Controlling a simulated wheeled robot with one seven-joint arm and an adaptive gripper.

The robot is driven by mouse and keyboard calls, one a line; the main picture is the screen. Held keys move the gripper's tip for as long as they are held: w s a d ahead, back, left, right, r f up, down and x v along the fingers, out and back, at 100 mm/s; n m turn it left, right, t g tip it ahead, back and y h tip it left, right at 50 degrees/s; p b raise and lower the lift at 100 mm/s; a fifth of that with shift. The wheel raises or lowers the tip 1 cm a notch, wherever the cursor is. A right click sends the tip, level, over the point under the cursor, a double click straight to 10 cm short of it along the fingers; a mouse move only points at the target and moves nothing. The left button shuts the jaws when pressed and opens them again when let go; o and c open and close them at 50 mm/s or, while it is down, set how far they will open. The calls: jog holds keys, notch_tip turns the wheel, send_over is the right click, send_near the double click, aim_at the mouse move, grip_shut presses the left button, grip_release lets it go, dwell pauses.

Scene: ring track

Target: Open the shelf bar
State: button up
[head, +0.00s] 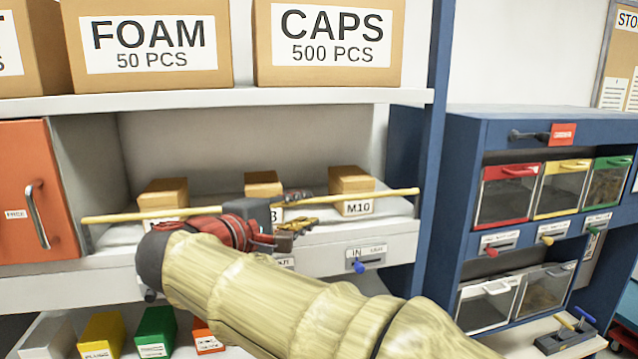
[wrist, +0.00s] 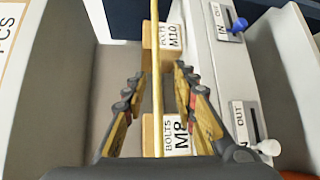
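The shelf bar (head: 375,195) is a thin yellow rod running across the front of the shelf, nearly level, in the head view. In the wrist view the bar (wrist: 155,60) runs from top to bottom between my two fingers. My gripper (head: 298,216) is in front of the middle of the bar and hides part of it in the head view. The fingers stand apart on both sides of the bar in the wrist view (wrist: 159,74). I see a gap on each side, so the gripper is open and not holding the bar. Its exact depth relative to the bar is unclear.
Several small boxes, one marked M10 (head: 351,186), stand behind the bar. A blue-knobbed lever (head: 360,266) is on the shelf's front edge. A white-knobbed lever (wrist: 266,147) shows in the wrist view. An orange door (head: 38,190) is at left, a blue cabinet (head: 465,220) at right.

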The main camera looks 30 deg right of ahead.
aim_at(319, 202)
jog(key=x, duration=0.5)
jog(key=p+x, duration=0.1)
jog(key=x, duration=0.1)
jog(key=shift+w+d+r, duration=0.2)
jog(key=shift+w+d, duration=0.05)
jog(key=shift+d, duration=0.15)
jog(key=shift+c, duration=1.2)
grip_shut()
